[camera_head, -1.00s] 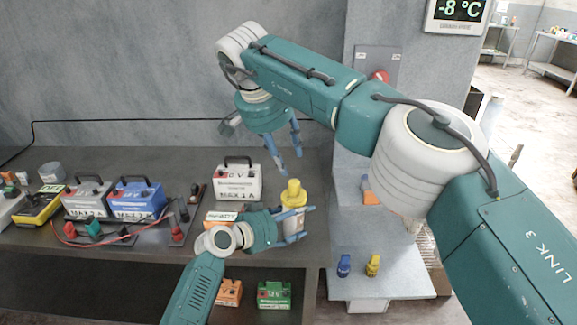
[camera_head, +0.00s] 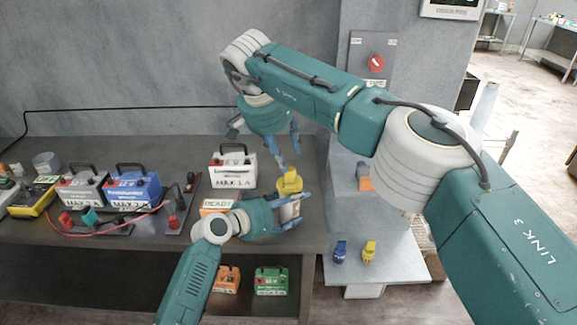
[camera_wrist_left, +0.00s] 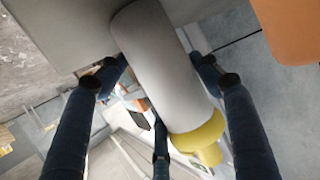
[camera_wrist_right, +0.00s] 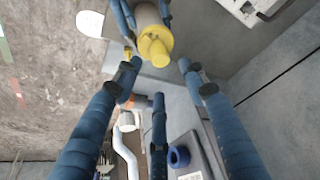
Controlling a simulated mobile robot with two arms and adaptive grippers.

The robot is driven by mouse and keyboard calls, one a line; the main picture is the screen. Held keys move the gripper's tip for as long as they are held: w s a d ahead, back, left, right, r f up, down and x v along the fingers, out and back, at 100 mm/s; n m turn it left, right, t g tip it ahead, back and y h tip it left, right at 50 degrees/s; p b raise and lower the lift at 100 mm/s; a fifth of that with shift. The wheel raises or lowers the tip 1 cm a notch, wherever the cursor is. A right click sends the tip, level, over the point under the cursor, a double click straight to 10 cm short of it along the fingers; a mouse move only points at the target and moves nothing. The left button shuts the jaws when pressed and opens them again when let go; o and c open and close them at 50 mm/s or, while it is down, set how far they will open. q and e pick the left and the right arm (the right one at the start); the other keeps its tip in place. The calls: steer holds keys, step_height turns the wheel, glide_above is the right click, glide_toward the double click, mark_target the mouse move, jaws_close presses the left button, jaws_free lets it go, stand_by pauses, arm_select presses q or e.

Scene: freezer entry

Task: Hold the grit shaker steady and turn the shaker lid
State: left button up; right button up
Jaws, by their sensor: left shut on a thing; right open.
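The grit shaker (camera_head: 291,211) is a grey cylinder with a yellow lid (camera_head: 289,181), upright near the counter's right end. My left gripper (camera_head: 293,212) is shut around its body from the left, below the lid. In the left wrist view the grey body (camera_wrist_left: 165,65) lies between the fingers, with the lid (camera_wrist_left: 202,140) at its end. My right gripper (camera_head: 290,153) is open and empty above the lid, fingers pointing down. In the right wrist view the lid (camera_wrist_right: 154,47) is beyond the fingertips, apart from them. I cannot tell whether the shaker's base touches the counter.
A white battery-like box (camera_head: 232,168) stands behind and left of the shaker. A READY box (camera_head: 216,205) is partly hidden by my left arm. Blue (camera_head: 340,252) and yellow (camera_head: 369,251) items sit on the lower shelf at right. A red switch (camera_head: 376,63) is on the wall.

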mark_target(290, 169)
steer(key=x, duration=0.7)
steer(key=shift+w, duration=0.1)
jaws_close()
